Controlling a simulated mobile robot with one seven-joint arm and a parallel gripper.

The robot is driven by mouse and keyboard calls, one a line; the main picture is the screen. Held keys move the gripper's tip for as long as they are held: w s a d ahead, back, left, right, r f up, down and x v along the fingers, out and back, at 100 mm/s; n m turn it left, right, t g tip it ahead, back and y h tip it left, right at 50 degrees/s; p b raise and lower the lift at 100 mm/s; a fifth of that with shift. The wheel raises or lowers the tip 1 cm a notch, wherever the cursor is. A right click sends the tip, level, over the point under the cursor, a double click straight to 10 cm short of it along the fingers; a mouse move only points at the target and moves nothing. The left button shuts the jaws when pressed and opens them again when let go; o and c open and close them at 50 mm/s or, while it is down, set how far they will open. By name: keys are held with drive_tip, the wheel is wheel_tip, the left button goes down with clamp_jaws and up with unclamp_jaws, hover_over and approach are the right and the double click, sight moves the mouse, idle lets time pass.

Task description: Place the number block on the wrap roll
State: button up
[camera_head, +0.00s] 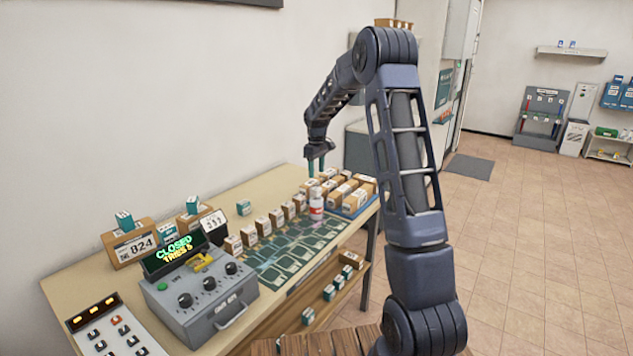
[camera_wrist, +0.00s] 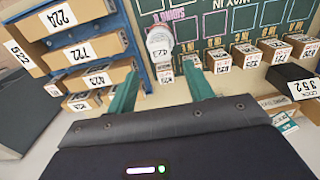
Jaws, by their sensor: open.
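A white roll with a red band (camera_head: 316,205), which looks like the wrap roll, stands upright on the table at the end of a row of small numbered cardboard blocks (camera_head: 276,217). In the wrist view the roll (camera_wrist: 159,42) is just beyond the fingertips, and the numbered blocks (camera_wrist: 272,48) run to its right. I cannot tell which one is the task's number block. My gripper (camera_head: 317,166) is open and empty above the roll, pointing down; its two green fingers (camera_wrist: 160,72) show apart in the wrist view.
A blue tray of larger numbered boxes (camera_wrist: 95,48) stands beside the roll. A green card mat (camera_head: 290,255) lies in front of the blocks. A grey control box reading CLOSED (camera_head: 200,295) and a keypad (camera_head: 115,330) occupy the near table end. More blocks sit on a lower shelf.

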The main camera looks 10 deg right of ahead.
drive_tip(key=s+d+r+m+t, duration=0.1)
drive_tip(key=s+d+r+m, duration=0.15)
drive_tip(key=s+r, duration=0.7)
drive_tip(key=s+d+r+m+t, duration=0.1)
drive_tip(key=s+d+r+m, duration=0.15)
drive_tip(key=s+r, duration=0.7)
drive_tip(key=s+d+f+m+t, duration=0.1)
drive_tip(key=s+d+f+m, duration=0.1)
drive_tip(key=s, duration=1.2)
drive_tip(key=s+d+f+m+t, duration=0.1)
drive_tip(key=s+d+f+m, duration=0.1)
drive_tip(key=s, duration=1.2)
drive_tip(key=shift+s+d+f+t, duration=0.15)
drive_tip(key=shift+d+f+t, duration=0.2)
drive_tip(key=shift+f, duration=0.15)
